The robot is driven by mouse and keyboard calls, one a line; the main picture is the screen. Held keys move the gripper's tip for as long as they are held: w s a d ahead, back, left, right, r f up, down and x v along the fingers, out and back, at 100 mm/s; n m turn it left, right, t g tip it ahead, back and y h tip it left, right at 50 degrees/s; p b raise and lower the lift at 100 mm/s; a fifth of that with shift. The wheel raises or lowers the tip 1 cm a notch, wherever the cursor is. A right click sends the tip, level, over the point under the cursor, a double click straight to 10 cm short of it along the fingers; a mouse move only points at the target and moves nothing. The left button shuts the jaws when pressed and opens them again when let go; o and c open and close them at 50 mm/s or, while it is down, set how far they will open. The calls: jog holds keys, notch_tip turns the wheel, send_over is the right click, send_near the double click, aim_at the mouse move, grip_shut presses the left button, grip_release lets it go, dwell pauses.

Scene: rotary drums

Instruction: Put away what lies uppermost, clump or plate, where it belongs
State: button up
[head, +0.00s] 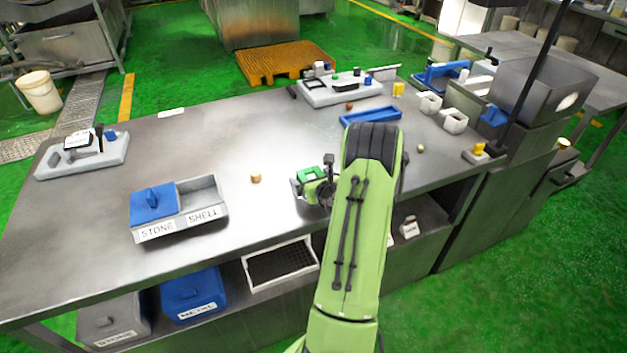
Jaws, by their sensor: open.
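A grey two-part box (208,217) stands at the table's front left. Its left part is labelled STONE and carries a blue lid (153,203); its right part is labelled SHELL and is open, with its grey inside showing. A small brown clump (256,179) lies on the bare tabletop right of the box. Another small brown lump (349,106) lies farther back, and a pale one (420,148) lies to the right. My gripper (324,192) is open near the table's front middle, partly hidden by my arm. What lies directly under it is hidden. I cannot make out a plate.
Below the table are a grey bin labelled STONE (112,317), a blue bin labelled METAL (194,294) and a white tray with a dark grid (281,265). A blue tray (370,115) and a grey apparatus (340,88) stand behind.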

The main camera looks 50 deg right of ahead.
jog(key=b+v, duration=0.1)
jog(key=v, duration=1.1)
jog(key=shift+s+d+r, duration=0.1)
jog(key=shift+r, duration=0.05)
jog(key=w+a+r+n+y, duration=0.2)
jog(key=w+a+n+y, duration=0.1)
jog(key=a+n, duration=0.4)
jog(key=w+a+r+n+g+y, duration=0.1)
jog(key=w+a+r+n+y, duration=0.15)
jog(key=a+n, duration=0.5)
jog(key=w+a+r+n+y, duration=0.1)
jog(key=w+a+n+y, duration=0.2)
jog(key=a+n, duration=0.45)
jog(key=s+a+r+n+g, duration=0.4)
jog(key=s+a+n, duration=0.1)
jog(key=a+n, duration=0.5)
jog(key=s+a+r+n, duration=0.1)
jog(key=s+r+n, duration=0.1)
jog(key=s+n, duration=0.3)
jog(key=s+a+r+n+h, duration=0.1)
jog(key=s+r+n, duration=0.1)
jog(key=s+n, duration=0.3)
jog(key=shift+s+a+g, duration=0.25)
jog(key=shift+s+g, duration=0.15)
jog(key=shift+s, duration=0.2)
jog(key=shift+h, duration=0.25)
